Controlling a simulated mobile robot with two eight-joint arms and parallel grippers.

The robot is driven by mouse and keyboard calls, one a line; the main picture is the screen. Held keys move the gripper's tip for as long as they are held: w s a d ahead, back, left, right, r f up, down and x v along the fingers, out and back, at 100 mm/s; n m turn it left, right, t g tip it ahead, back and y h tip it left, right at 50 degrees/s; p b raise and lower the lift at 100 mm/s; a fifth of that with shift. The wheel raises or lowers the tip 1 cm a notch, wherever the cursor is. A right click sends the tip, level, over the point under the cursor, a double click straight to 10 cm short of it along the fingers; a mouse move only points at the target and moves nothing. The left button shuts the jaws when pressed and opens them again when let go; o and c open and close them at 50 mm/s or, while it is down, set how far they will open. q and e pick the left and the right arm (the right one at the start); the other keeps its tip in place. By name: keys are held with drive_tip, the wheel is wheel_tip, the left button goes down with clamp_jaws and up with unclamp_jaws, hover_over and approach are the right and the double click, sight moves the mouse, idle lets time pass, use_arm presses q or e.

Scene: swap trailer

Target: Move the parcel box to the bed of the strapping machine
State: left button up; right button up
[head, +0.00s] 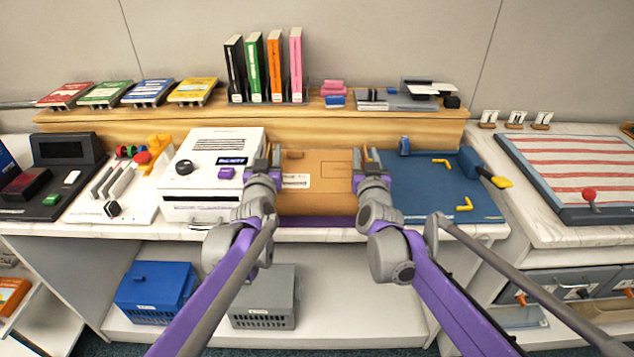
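The brown cardboard parcel box (316,203) is in the middle of the counter, with a white label on it and a purple strip in front of its lower edge. My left gripper (265,161) is at its left side and my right gripper (366,161) at its right side. Both appear close against the box; the fingertips are too small to tell if they are open or shut. A blue bed (430,192) with yellow corner marks lies just right of the box. I cannot tell for sure which surface is the strapping machine's bed.
A white machine (212,160) stands close on the left. A wooden shelf (200,124) with upright binders (275,66) runs behind. A red-and-white striped bed (570,165) with a red-knobbed lever (589,195) is at the right. A blue tool with a yellow tip (480,165) lies on the blue bed.

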use_arm(q)
clamp_jaws()
use_arm(e)
clamp_jaws()
idle(0.9)
